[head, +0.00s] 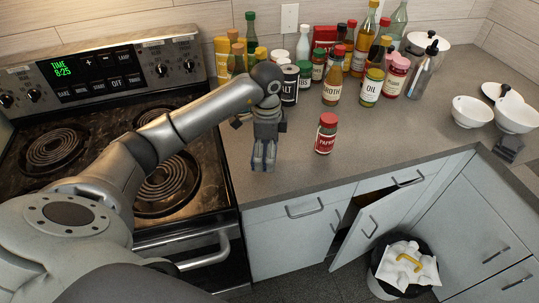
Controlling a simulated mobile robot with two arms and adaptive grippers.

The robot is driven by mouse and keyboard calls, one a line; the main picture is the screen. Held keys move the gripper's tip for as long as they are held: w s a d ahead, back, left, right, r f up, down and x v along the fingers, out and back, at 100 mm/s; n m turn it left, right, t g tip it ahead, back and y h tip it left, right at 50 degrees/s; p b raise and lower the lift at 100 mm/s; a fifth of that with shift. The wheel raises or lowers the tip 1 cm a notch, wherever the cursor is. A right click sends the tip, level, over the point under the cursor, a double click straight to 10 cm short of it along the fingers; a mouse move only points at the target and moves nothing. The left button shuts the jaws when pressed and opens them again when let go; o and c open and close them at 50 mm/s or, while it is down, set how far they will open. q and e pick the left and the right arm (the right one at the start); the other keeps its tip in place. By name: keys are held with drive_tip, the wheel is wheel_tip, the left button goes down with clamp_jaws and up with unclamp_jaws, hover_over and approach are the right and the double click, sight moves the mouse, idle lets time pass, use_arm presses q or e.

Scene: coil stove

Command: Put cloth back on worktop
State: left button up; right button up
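My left gripper (263,155) points down over the front of the grey worktop (410,126), just right of the stove. Its fingers look close together, but I cannot tell whether they are shut or hold anything. A white crumpled cloth-like sheet (396,279) with a curved yellow piece on it lies in the top of a dark bin (375,262) by the open cabinet door. I cannot tell whether it is cloth or paper. No other cloth can be made out clearly. My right gripper cannot be made out.
A red-capped paprika jar (325,136) stands right of my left gripper. Several bottles and jars, with a salt shaker (289,87), line the back. White bowls (472,111) and a small dark grey object (508,149) are at right. The coil stove (115,111) is left. The front middle-right worktop is clear.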

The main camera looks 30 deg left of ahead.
use_arm(q)
drive_tip(key=shift+w+a+f, duration=0.1)
drive_tip(key=shift+w+f, duration=0.6)
drive_tip(key=shift+f, duration=0.05)
drive_tip(key=shift+f+p, duration=0.35)
drive_tip(key=shift+p, duration=0.15)
wheel_tip(320, 180, down, 2)
drive_tip(key=shift+f+p, duration=0.1)
drive_tip(key=shift+p, duration=0.45)
drive_tip(key=shift+w+f, duration=0.1)
drive_tip(key=shift+f, duration=0.15)
drive_tip(key=shift+f, duration=0.2)
drive_tip(key=o, duration=0.7)
drive_tip(key=shift+o, duration=0.3)
drive_tip(key=shift+r, duration=0.2)
